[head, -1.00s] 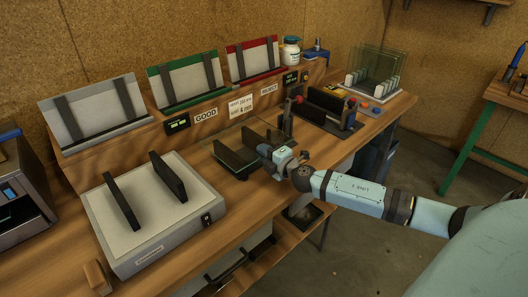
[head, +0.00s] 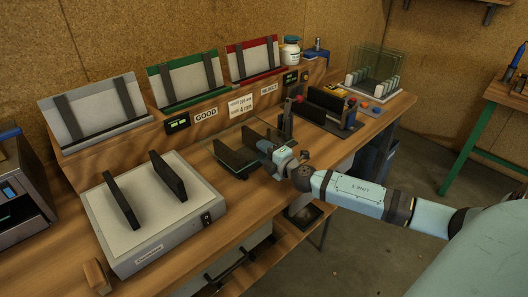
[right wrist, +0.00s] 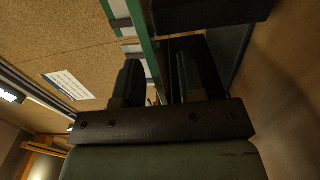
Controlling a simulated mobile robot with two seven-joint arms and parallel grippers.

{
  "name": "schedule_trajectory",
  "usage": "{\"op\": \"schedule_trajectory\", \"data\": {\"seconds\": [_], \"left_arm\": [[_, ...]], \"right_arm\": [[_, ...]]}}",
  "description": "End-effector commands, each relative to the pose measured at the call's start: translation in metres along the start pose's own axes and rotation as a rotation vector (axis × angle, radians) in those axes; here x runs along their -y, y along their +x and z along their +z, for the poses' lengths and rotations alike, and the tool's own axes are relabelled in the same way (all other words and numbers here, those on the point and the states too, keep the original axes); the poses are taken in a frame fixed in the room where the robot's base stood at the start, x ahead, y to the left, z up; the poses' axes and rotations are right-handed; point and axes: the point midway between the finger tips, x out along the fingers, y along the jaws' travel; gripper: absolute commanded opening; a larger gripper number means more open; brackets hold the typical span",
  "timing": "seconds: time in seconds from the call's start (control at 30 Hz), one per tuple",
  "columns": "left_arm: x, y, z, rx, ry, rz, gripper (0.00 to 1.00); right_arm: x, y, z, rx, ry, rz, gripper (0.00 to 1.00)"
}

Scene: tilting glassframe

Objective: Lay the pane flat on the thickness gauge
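Clear greenish panes (head: 378,62) stand upright in a rack at the back right of the bench. I cannot make out a pane at my right gripper. My right gripper (head: 262,147) is low over the middle of the bench, close beside a pair of dark upright bars (head: 236,162). In the right wrist view its two dark fingers (right wrist: 163,85) stand apart, with a dark gap between them. A pale flat-topped box (head: 146,212) with two dark bars is at the front left. No label shows which unit is the thickness gauge. My left gripper is out of view.
Three tilted racks, grey (head: 95,115), green-edged (head: 188,80) and red-edged (head: 254,62), line the back ledge. A fixture with a red knob (head: 299,99) stands right of my gripper. Bare wood (head: 232,205) lies in front of it.

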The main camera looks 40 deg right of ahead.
Motion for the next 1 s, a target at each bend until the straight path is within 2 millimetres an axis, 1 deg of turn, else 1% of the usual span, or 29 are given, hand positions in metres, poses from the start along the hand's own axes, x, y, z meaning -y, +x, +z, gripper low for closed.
{"op": "schedule_trajectory", "data": {"seconds": [0.17, 0.27, 0.37, 0.6, 0.8, 1.0], "left_arm": [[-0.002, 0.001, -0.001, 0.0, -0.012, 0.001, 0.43], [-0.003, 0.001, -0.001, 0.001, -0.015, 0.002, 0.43], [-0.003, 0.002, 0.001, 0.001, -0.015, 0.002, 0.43], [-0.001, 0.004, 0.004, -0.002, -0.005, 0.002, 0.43], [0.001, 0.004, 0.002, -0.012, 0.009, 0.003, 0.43], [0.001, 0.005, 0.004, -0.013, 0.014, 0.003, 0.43]], "right_arm": [[0.003, -0.001, 0.0, -0.001, 0.001, -0.004, 0.36], [0.004, -0.008, 0.0, 0.0, 0.001, -0.005, 0.36], [0.005, -0.021, 0.0, 0.0, 0.001, -0.006, 0.36], [0.004, -0.062, 0.0, 0.0, 0.002, -0.005, 0.36], [0.004, -0.095, -0.001, -0.001, 0.002, -0.004, 0.36], [0.003, -0.122, -0.001, 0.001, 0.003, -0.003, 0.36]]}}
